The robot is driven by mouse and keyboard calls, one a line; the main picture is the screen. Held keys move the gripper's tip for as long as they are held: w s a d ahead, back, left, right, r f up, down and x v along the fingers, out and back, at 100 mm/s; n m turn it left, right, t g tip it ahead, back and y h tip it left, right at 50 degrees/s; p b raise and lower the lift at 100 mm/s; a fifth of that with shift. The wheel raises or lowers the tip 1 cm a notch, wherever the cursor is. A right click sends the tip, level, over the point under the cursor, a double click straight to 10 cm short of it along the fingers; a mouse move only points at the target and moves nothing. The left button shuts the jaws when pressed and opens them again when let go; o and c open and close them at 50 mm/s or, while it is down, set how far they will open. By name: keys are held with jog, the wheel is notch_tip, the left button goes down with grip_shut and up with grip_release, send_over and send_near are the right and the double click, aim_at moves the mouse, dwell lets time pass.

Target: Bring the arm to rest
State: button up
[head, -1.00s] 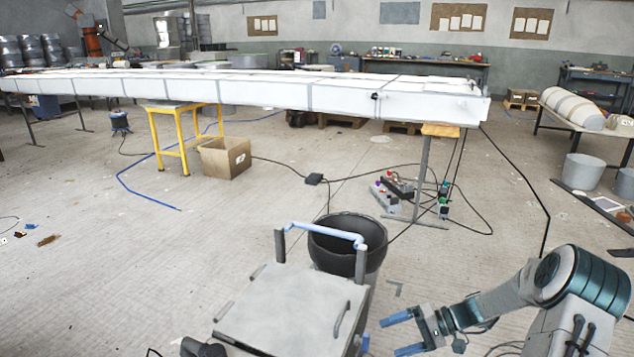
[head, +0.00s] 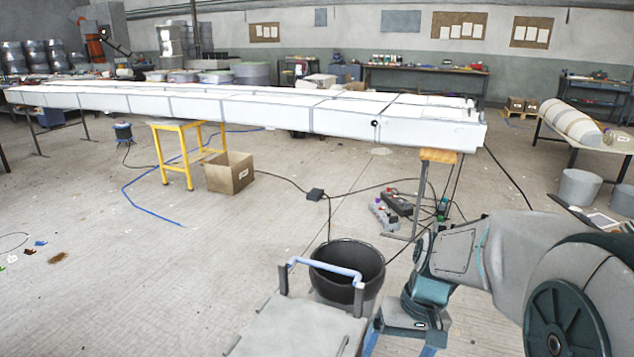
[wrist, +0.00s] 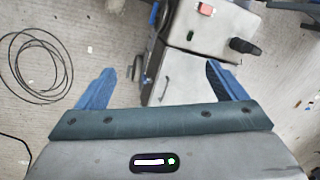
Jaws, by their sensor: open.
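My arm bends in from the right edge of the head view. My gripper (head: 400,345) hangs low at the bottom of that view, with its blue fingers pointing down just right of the grey lidded cart. In the wrist view my gripper (wrist: 157,88) has its two blue fingers spread wide apart, with nothing between them but floor and part of a grey boxy body further off. The fingertips are cut off by the bottom edge of the head view.
The grey cart with a blue handle (head: 325,267) and a black bucket (head: 347,285) stand left of my gripper. A long white mould (head: 250,112) spans the room behind. Cables lie on the floor. Open floor (head: 120,290) lies to the left.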

jog(key=s+r+t+h+p, duration=0.2)
jog(key=s+r+p, duration=0.4)
jog(key=r, duration=0.6)
jog(key=shift+s+d+r+t+p, duration=0.2)
jog(key=shift+s+t+p, duration=0.3)
jog(key=shift+s, duration=0.7)
